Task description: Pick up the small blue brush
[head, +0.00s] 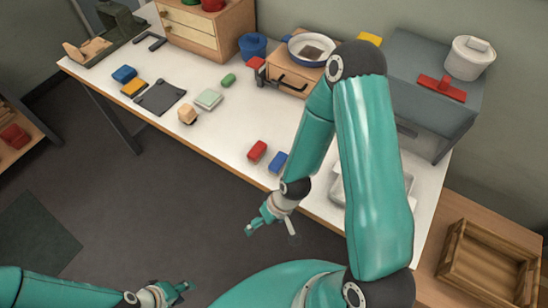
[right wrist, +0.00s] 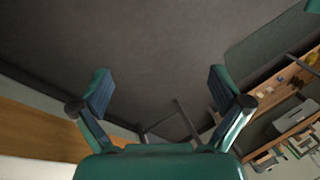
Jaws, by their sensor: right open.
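Two small blue blocks could be the blue brush, and I cannot make out bristles on either. One blue block (head: 278,162) lies near the front edge of the white table (head: 225,125), right of a small red block (head: 257,151). The other blue block (head: 124,74) lies at the table's left, beside a yellow one (head: 134,87). My right gripper (head: 270,232) is open and empty, in front of the table edge and nearer me than the first blue block. It is open in the right wrist view (right wrist: 161,85) over dark floor. My left gripper (head: 180,291) is low at the bottom left, away from the table.
A dark flat plate (head: 160,97), a pale green block (head: 208,99), a green piece (head: 228,79) and a beige block (head: 187,114) lie on the table. A drawer box (head: 205,28), blue pot (head: 252,46) and grey cabinet (head: 425,75) stand behind. A wooden crate (head: 487,268) is at right.

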